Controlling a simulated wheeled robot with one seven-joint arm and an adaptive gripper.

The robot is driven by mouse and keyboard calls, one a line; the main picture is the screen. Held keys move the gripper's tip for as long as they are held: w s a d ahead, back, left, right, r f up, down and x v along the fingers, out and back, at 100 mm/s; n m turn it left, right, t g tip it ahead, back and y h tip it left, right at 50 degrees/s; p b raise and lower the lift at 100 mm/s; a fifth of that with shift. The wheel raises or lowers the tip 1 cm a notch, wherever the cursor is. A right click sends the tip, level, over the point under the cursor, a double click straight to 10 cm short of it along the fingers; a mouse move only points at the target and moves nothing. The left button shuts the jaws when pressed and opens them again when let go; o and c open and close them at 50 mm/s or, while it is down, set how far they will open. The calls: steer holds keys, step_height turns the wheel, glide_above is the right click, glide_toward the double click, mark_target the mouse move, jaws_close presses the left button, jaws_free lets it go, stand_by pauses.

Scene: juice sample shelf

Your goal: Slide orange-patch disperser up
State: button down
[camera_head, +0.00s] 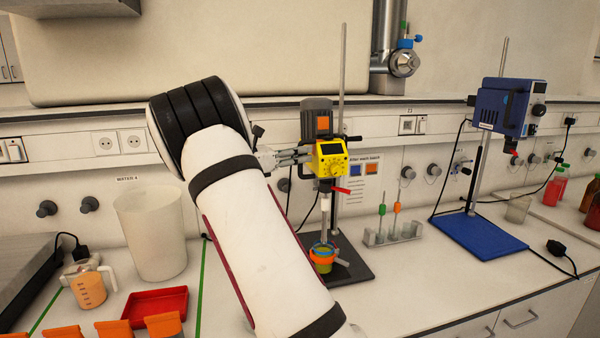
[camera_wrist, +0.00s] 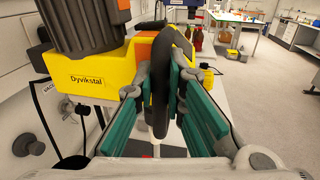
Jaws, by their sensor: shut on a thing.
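The orange-patch disperser has a yellow head (camera_head: 330,160) and a grey motor with an orange square (camera_head: 323,123). It is mounted on an upright metal rod above a dark base plate (camera_head: 352,264). Its shaft (camera_head: 325,212) points down at a small yellow-green and orange vessel (camera_head: 322,262); its tip cannot be made out. My gripper (camera_head: 290,157) reaches the left side of the head. In the wrist view, its teal-padded fingers (camera_wrist: 161,95) are shut around a dark curved handle (camera_wrist: 159,75) beside the yellow body (camera_wrist: 95,72).
A second, blue device (camera_head: 505,108) stands on a blue base (camera_head: 478,234) at right. A small rack (camera_head: 392,234) with green and orange tools is between them. A large beaker (camera_head: 151,232), a red tray (camera_head: 156,303) and an orange-filled jug (camera_head: 89,289) are at left.

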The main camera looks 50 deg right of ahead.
step_height(320, 180, up, 9)
steer(key=shift+r, duration=0.1)
stand_by(0.4)
steer(key=c, duration=1.6)
jaws_free()
steer(key=shift+w, duration=0.1)
steer(key=shift+c, duration=0.2)
steer(key=shift+a, duration=0.15)
steer(key=v, duration=1.1)
steer(key=shift+a, duration=0.35)
